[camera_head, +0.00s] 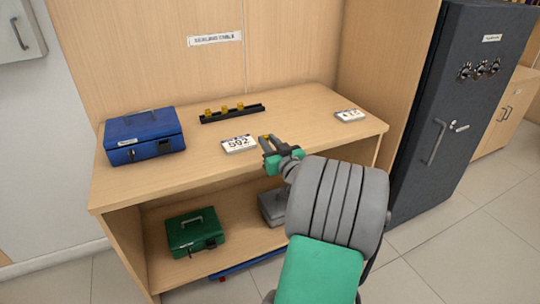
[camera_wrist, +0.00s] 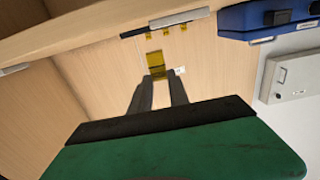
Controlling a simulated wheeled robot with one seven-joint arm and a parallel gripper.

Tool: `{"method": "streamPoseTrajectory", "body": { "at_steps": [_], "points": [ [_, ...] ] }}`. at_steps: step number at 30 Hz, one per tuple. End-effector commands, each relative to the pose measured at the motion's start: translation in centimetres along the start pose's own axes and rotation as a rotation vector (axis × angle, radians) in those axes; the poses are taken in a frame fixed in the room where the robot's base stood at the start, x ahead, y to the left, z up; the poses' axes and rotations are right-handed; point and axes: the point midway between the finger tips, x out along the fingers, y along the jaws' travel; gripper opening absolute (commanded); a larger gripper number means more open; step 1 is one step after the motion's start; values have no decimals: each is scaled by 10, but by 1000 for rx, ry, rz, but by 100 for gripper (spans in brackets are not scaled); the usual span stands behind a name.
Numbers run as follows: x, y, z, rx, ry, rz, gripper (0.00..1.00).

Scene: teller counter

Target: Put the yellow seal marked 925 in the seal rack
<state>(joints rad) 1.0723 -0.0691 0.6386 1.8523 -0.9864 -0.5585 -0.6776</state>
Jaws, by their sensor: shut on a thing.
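My gripper (camera_head: 267,145) is shut on a small yellow seal (camera_head: 264,138), held just above the front part of the table, right of the white 502 card. The seal also shows between the fingertips in the wrist view (camera_wrist: 157,65); its number is not readable. The black seal rack (camera_head: 241,115) lies at the back of the table, farther back than my gripper. Several yellow seals (camera_head: 225,108) stand in its left and middle part, and its right end looks bare. The rack appears upside down in the wrist view (camera_wrist: 140,32).
A blue cash box (camera_head: 143,134) stands at the table's left. White cards lie on the table, one marked 502 (camera_head: 238,144) and one at the right (camera_head: 350,115). A green box (camera_head: 193,231) sits on the lower shelf. The tabletop between the cards is clear.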

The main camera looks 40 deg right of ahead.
Motion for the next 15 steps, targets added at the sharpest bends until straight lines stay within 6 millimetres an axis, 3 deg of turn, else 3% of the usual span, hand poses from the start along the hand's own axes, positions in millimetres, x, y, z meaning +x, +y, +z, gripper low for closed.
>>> {"method": "streamPoseTrajectory", "body": {
  "at_steps": [9, 15],
  "points": [
    [7, 7, 42, 2, 0, -1, 0],
    [7, 7, 41, -1, 2, -1, 0]
  ]
}}
